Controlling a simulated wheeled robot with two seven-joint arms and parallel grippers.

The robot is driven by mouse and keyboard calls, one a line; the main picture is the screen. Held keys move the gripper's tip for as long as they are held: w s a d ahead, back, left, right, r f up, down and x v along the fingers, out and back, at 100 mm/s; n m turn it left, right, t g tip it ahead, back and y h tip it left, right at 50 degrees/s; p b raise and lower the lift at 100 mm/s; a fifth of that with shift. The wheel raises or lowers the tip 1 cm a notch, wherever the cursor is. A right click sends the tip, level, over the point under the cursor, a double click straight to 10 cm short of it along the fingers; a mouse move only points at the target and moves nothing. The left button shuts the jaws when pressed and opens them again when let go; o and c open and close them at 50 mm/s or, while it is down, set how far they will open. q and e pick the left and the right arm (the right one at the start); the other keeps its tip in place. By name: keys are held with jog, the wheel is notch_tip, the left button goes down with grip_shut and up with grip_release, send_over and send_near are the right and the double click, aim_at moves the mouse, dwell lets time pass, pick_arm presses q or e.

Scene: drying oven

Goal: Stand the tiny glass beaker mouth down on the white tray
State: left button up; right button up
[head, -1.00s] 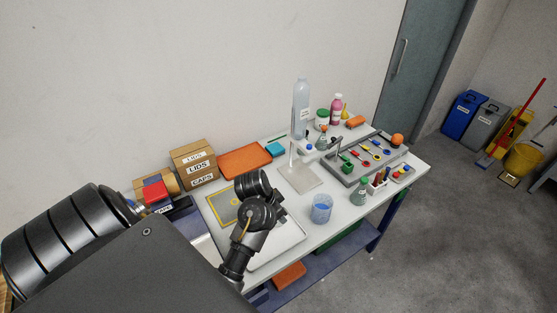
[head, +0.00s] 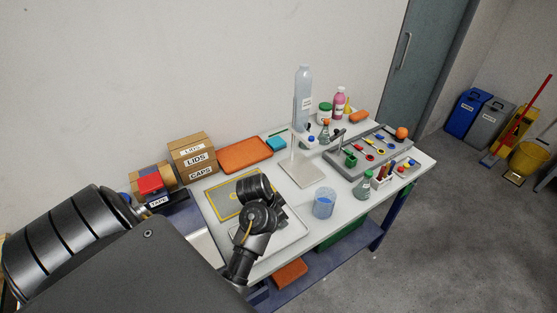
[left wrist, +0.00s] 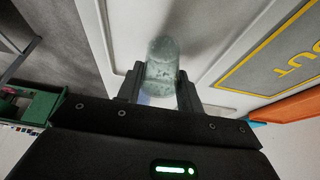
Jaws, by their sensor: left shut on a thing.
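The tiny glass beaker (left wrist: 162,62) is pale, clear glass and sits between the two fingers of my left gripper (left wrist: 160,92) in the left wrist view. The gripper is shut on it. A rounded end of the beaker points away from the gripper; I cannot tell which end is its mouth. In the head view my left gripper (head: 280,217) is over the white tray (head: 290,243), and the arm hides the beaker and part of the tray. The tray also shows below the beaker in the left wrist view (left wrist: 118,22). My right gripper is not in view.
A yellow-framed grey mat (head: 222,203) lies behind the tray. A blue-tinted cup (head: 324,203) and a stand with a white base (head: 303,172) are to the right. An orange tray (head: 245,155) and a cardboard box (head: 192,157) are at the back.

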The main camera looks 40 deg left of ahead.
pick_arm(q)
jog(key=shift+f, duration=0.35)
dwell(0.4)
jog(key=o, duration=1.1)
jog(key=v, duration=0.4)
jog(key=shift+r, duration=0.35)
jog(key=p+v, duration=0.3)
jog(key=v, duration=0.3)
jog(key=shift+s+r, duration=0.1)
jog(key=shift+s, duration=0.05)
